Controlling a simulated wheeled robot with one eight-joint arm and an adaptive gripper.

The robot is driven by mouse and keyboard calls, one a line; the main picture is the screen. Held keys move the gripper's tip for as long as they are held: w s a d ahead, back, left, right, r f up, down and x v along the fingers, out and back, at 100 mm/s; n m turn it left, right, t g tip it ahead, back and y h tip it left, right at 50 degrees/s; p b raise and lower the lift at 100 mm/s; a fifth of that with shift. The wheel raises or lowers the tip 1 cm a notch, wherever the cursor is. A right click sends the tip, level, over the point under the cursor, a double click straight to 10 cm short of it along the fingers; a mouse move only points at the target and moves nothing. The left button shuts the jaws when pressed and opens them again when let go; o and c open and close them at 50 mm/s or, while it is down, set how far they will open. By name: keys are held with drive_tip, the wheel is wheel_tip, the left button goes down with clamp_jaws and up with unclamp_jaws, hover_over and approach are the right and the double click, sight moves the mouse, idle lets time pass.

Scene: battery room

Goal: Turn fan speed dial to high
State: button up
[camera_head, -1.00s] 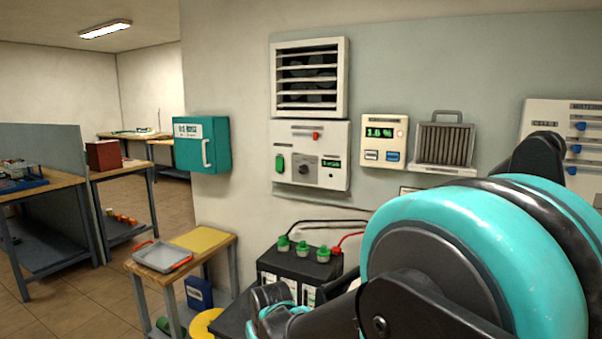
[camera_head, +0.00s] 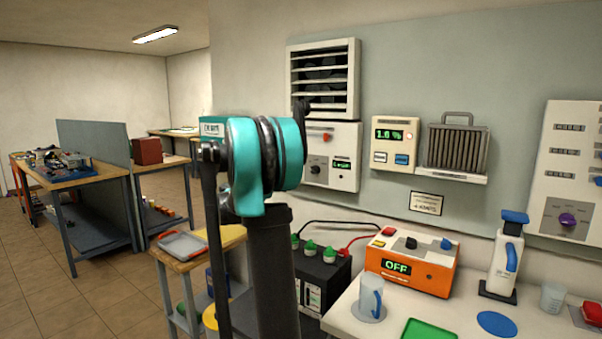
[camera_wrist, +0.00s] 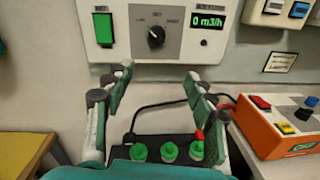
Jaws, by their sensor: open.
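The fan speed dial (camera_wrist: 156,36) is a dark round knob on the white fan panel (camera_head: 346,175), under the louvred vent (camera_head: 324,78). It also shows in the head view (camera_head: 318,161). Small labels stand around it, and its exact setting is hard to read. The panel display (camera_wrist: 208,21) reads 0 m3/h in the wrist view. A green switch (camera_wrist: 104,29) is left of the dial. My gripper (camera_wrist: 158,74) is open and empty, its fingers spread below and in front of the dial, apart from it. In the head view my arm hides the panel's left part.
A battery (camera_wrist: 168,148) with green caps and cables stands below the panel. A white meter box (camera_head: 395,144) hangs right of the panel.

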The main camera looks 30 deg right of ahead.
approach(312, 170)
drive_tip(key=shift+n, duration=0.4)
drive_tip(key=x, duration=0.9)
drive_tip(key=shift+w+d, duration=0.2)
drive_tip(key=shift+d, duration=0.1)
drive_tip(key=shift+c, duration=0.6)
drive_tip(key=c, duration=1)
